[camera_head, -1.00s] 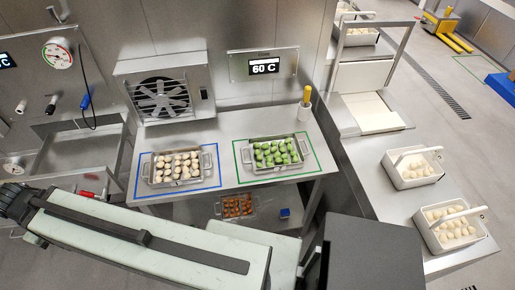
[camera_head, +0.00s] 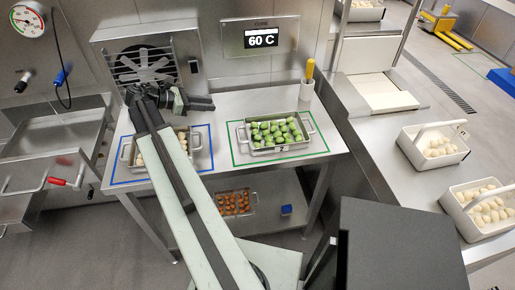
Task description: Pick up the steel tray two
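A steel tray marked 2 (camera_head: 282,149) holds several green filled pasta pieces and stands inside the green outline on the steel table. A handle shows at each side of it. A second steel tray (camera_head: 195,146) holds pale pasta inside the blue outline, left of tray two, partly hidden by my arm. My gripper (camera_head: 200,103) is above the back of the table, in front of the fan unit and left of tray two, apart from it. It is small and dark here, so I cannot tell how far its fingers are open.
A fan unit (camera_head: 145,65) stands behind the table, beside a 60 C display (camera_head: 260,39). A pot with a yellow-handled tool (camera_head: 307,84) is behind tray two. A tray of orange pieces (camera_head: 236,203) sits on the lower shelf. White baskets (camera_head: 433,147) stand on the right counter.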

